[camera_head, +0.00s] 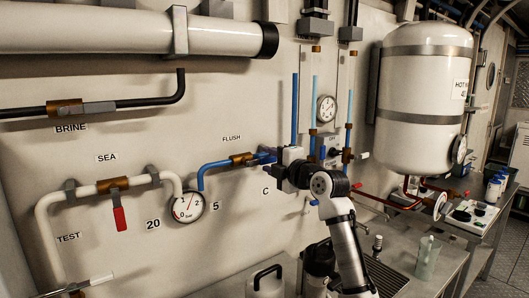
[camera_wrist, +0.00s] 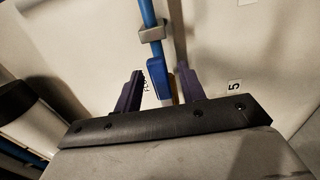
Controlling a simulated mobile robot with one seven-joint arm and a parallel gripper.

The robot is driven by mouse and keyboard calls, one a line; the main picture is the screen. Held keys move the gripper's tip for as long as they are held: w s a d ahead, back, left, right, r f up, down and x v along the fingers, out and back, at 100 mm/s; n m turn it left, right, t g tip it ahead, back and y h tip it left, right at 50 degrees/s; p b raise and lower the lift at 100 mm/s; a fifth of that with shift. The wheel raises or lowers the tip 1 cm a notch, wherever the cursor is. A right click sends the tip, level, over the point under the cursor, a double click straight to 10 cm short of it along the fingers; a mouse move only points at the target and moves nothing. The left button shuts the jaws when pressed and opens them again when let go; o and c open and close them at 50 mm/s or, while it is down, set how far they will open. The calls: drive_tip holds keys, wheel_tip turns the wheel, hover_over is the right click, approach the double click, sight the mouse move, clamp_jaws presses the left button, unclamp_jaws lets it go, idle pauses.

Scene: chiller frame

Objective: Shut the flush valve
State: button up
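The flush valve has a brass body (camera_head: 242,160) on a blue pipe under the FLUSH label (camera_head: 231,139). Its blue handle (camera_head: 263,156) points right, roughly along the pipe. My gripper (camera_head: 268,168) is beside the handle's right end, at the wall, and partly hides the pipe there. In the wrist view my gripper (camera_wrist: 160,88) is open, with its two dark fingers apart. The valve body is mostly hidden behind the right finger and the gripper's front edge.
A red-handled valve (camera_head: 119,215) hangs on the white SEA pipe. A pressure gauge (camera_head: 189,206) sits below left of the flush valve. A black BRINE pipe (camera_head: 130,103) runs above. A white tank (camera_head: 424,100) and a bench (camera_head: 445,262) stand to the right.

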drive_tip(key=shift+p+x, duration=0.3)
drive_tip(key=shift+x, duration=1.15)
drive_tip(key=shift+c, duration=0.3)
clamp_jaws()
